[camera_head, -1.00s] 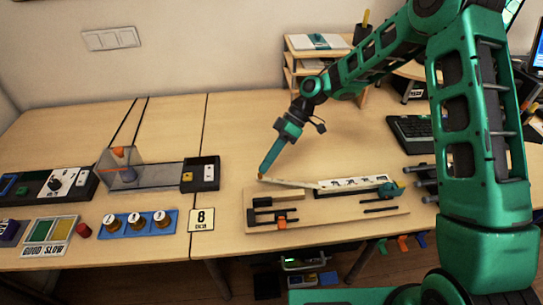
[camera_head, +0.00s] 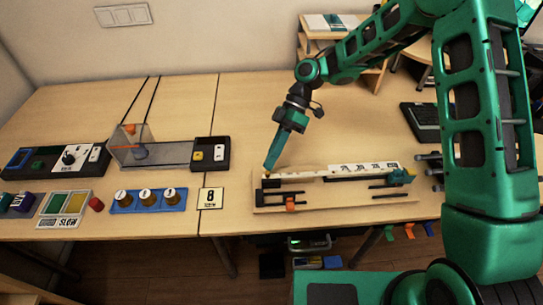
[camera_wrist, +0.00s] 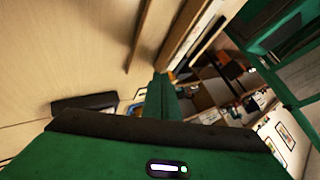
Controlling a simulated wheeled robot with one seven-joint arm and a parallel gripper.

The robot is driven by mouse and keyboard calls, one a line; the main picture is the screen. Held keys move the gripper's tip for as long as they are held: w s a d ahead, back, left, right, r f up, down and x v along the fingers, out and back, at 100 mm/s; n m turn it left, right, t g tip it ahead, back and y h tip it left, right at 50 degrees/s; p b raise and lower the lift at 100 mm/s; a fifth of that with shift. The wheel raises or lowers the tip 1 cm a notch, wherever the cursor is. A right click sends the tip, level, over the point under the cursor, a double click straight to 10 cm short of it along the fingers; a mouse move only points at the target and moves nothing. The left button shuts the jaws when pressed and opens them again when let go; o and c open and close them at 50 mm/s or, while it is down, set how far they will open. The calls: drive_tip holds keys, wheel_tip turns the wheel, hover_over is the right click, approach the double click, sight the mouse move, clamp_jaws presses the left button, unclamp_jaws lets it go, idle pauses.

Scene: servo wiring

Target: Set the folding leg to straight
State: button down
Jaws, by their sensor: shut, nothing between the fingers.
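The folding leg (camera_head: 300,172) is a thin pale bar on the wooden board in the head view. Its right end meets a white strip with black symbols (camera_head: 362,168), and it now lies nearly in line with that strip. I cannot tell whether it is exactly straight. My gripper (camera_head: 268,170) is shut and empty, pointing down at the leg's left end. Its tip looks to be at or very close to that end; contact cannot be told. In the wrist view my gripper (camera_wrist: 163,82) points away toward a pale wooden strip.
The wooden board (camera_head: 335,207) also carries an orange piece (camera_head: 290,204), black bars and a teal block (camera_head: 402,176). The table behind the board is clear.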

drive_tip(key=shift+d, duration=0.1)
drive_tip(key=shift+d, duration=0.7)
drive_tip(key=w, duration=0.5)
drive_tip(key=shift+f, duration=0.15)
drive_tip(key=v, duration=0.8)
drive_tip(key=s+d+r+m+t+h, duration=0.1)
drive_tip(key=s+d+r+m+t, duration=0.2)
drive_tip(key=d, duration=0.4)
drive_tip(key=d+r+m+h, duration=0.1)
drive_tip(key=d+r+m, duration=0.2)
drive_tip(key=d+m, duration=0.3)
drive_tip(key=s+d+r+m+t+h, duration=0.1)
drive_tip(key=s+d+r+m, duration=0.1)
drive_tip(key=s+d+m, duration=0.35)
drive_tip(key=s+d+r+m+t, duration=0.2)
drive_tip(key=d, duration=0.6)
drive_tip(key=s+d+m+t, duration=0.1)
drive_tip(key=s+d+m, duration=0.4)
drive_tip(key=s, duration=0.5)
drive_tip(key=s+d+m+h, duration=0.1)
drive_tip(key=s+d+m, duration=0.5)
drive_tip(key=s, duration=0.4)
drive_tip(key=shift+d+r+t+h, duration=0.15)
drive_tip(key=shift+d+t+h, duration=0.2)
drive_tip(key=shift+d, duration=0.3)
